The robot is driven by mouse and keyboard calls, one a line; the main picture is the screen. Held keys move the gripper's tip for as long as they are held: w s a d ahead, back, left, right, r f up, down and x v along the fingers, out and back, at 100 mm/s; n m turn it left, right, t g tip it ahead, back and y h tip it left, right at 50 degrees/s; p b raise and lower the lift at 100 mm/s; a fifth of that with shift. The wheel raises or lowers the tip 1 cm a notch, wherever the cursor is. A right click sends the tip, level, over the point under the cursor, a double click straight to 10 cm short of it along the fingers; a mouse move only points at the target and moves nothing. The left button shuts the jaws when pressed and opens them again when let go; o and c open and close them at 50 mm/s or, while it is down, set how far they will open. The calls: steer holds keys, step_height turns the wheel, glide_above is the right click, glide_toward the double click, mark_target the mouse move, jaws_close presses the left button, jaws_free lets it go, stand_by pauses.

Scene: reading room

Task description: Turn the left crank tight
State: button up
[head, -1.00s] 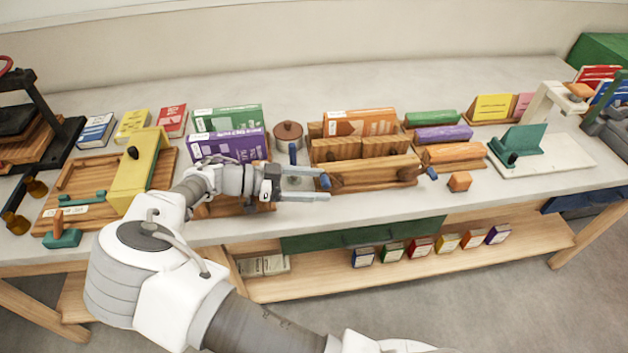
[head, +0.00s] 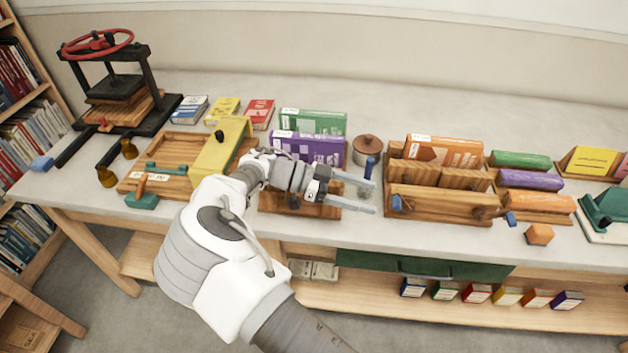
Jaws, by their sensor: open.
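A wooden press (head: 440,205) with two blue-handled cranks stands right of my gripper (head: 375,198). The left crank (head: 397,203) shows its blue handle at the press's left front end. The right crank (head: 510,219) is at the right end, with its handle pointing down and right. The press has wooden boards and an orange book (head: 445,151) behind its front bar. My gripper is open, with its fingers pointing right. Its tips are just left of the left crank's handle, apart from it and with nothing held. I cannot tell how tight the crank is.
An upright blue handle (head: 369,168) stands just behind my upper finger, by a brown lidded pot (head: 367,150). Purple (head: 310,147) and green books stand behind my gripper.

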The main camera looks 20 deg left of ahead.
steer(key=v, duration=1.2)
steer(key=shift+b, duration=0.35)
steer(key=shift+c, duration=0.3)
